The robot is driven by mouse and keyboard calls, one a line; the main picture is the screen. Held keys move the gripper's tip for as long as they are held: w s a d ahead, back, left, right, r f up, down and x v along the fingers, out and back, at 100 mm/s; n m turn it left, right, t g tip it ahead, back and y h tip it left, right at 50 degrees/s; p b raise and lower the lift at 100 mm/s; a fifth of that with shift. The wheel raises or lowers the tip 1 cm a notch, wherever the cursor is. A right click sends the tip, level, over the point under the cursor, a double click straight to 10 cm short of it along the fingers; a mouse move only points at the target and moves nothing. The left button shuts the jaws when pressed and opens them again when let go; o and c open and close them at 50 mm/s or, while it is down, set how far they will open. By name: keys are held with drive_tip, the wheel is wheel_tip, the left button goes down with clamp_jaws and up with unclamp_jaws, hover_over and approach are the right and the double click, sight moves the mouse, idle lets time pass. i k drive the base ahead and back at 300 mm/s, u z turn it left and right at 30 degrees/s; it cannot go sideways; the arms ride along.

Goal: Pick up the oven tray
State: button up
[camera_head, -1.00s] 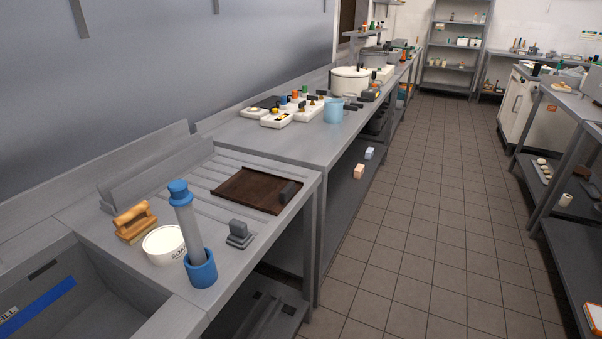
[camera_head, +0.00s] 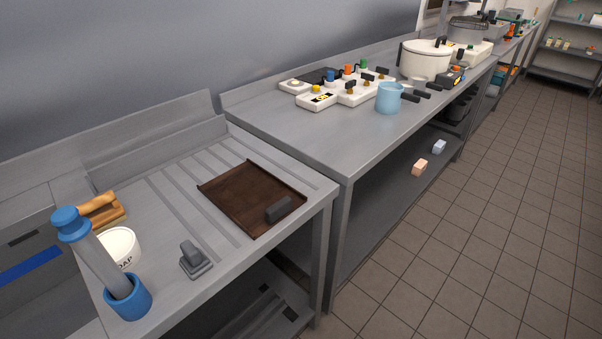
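The oven tray appears to be the dark brown, flat, low-rimmed tray (camera_head: 243,194) lying on the ribbed metal draining surface. A dark grey block-shaped piece (camera_head: 279,209) sits at the tray's near right edge; I cannot tell whether it is a handle fixed to it. My gripper and arm are not in view.
Left of the tray are a grey handled block (camera_head: 195,260), a blue cup with a blue-topped grey rod (camera_head: 128,297), a white soap tub (camera_head: 121,248) and a wooden-handled brush (camera_head: 101,211). Tiled floor (camera_head: 470,250) is clear.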

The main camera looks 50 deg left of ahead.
sight(255, 198)
drive_tip(key=z, duration=0.35)
drive_tip(key=i, duration=0.35)
drive_tip(key=u, duration=1.65)
drive_tip(key=i, duration=0.15)
drive_tip(key=u, duration=2.25)
drive_tip(key=k, duration=0.6)
drive_tip(key=u, duration=0.05)
drive_tip(key=i, duration=0.6)
drive_tip(key=z, duration=0.05)
